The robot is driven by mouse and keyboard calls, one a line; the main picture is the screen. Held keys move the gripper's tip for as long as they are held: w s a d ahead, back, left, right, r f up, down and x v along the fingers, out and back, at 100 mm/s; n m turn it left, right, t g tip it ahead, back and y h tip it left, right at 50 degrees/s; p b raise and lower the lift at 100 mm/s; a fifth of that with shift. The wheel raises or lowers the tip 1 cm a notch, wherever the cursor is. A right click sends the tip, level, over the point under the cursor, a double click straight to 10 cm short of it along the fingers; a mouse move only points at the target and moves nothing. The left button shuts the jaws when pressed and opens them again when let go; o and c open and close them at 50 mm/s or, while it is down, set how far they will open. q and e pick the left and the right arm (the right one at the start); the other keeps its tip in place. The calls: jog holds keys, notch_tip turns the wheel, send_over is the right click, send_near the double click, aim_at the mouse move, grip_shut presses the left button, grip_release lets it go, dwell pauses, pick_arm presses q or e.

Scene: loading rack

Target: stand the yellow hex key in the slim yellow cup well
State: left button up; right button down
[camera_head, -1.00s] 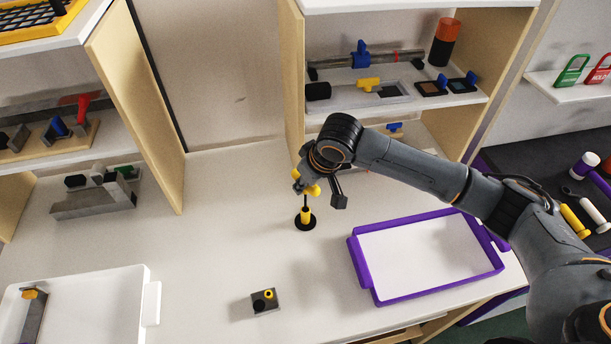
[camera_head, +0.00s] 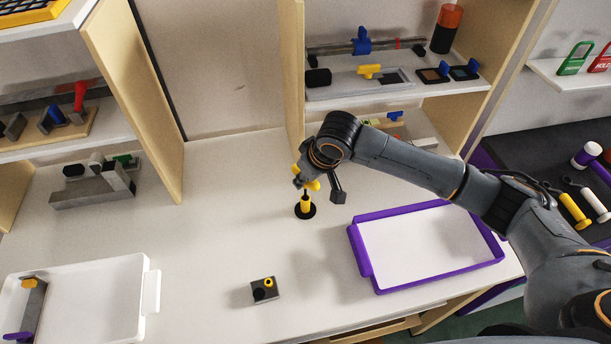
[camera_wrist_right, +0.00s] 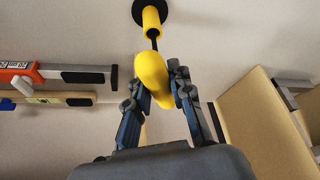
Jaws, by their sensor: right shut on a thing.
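My right gripper (camera_head: 305,182) is shut on the yellow handle of the hex key (camera_wrist_right: 153,78), above the bench. The black shaft points down at the slim yellow cup well (camera_head: 305,203), which stands upright on a round black base. In the right wrist view the cup well (camera_wrist_right: 151,19) is straight beyond the handle, and the thin shaft reaches its mouth. The shaft's tip is hidden, so I cannot tell how deep it sits. The handle is still above the rim. My left gripper is not in view.
A small grey block (camera_head: 264,290) with a yellow ring and a black spot lies nearer on the bench. A purple-rimmed tray (camera_head: 362,262) is at the right, a white tray (camera_head: 152,290) at the left. Loaded shelves (camera_head: 400,95) stand behind. Bench around the cup is clear.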

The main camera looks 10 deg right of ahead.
jog(key=shift+f, duration=0.25)
dwell(0.3)
jog(key=c, duration=1.1)
grip_release()
jog(key=v, duration=1.2)
jog(key=shift+s+f, duration=0.1)
